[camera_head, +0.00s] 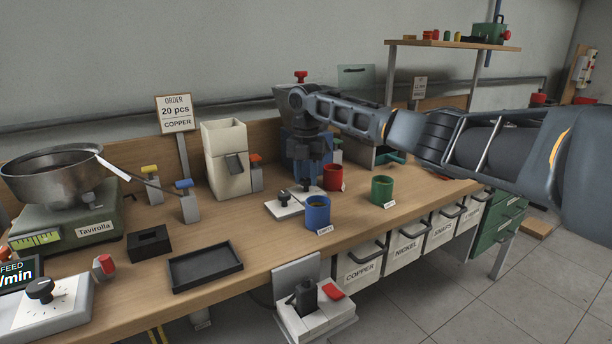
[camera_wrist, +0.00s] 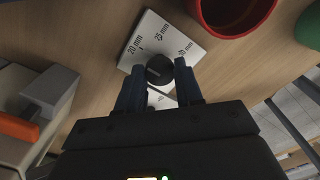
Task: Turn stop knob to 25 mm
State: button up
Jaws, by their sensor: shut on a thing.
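The stop knob (camera_wrist: 160,69) is round and black, on a white plate (camera_wrist: 152,30) marked 20 mm, 25 mm and 30 mm in the wrist view. My gripper (camera_wrist: 160,76) is shut on the knob, one finger on either side. A pale strip shows between the fingers on the near side of the knob; I cannot tell which mark the knob points to. In the head view, the white plate (camera_head: 282,209) lies on the bench below my gripper (camera_head: 307,186), and the fingers partly hide the knob.
A blue cup (camera_head: 317,213) stands just in front of the plate, a red cup (camera_head: 333,178) behind it, and a green cup (camera_head: 382,190) to the right. A beige hopper (camera_head: 225,150) stands at left. A black tray (camera_head: 205,267) lies near the bench's front edge.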

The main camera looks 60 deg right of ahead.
jog(key=shift+r+p, duration=0.1)
jog(key=shift+p, duration=0.2)
jog(key=m+p, duration=0.4)
jog(key=shift+a+r+m+p, duration=0.1)
jog(key=shift+r+m+p, duration=0.05)
jog(key=shift+m+p, duration=0.2)
jog(key=m+p, duration=0.3)
jog(key=shift+m, duration=0.25)
jog(key=shift+f+m+p, duration=0.2)
jog(key=shift+m+p, duration=1)
jog(key=shift+m, duration=0.7)
jog(key=o, duration=1)
jog(key=shift+o, duration=0.2)
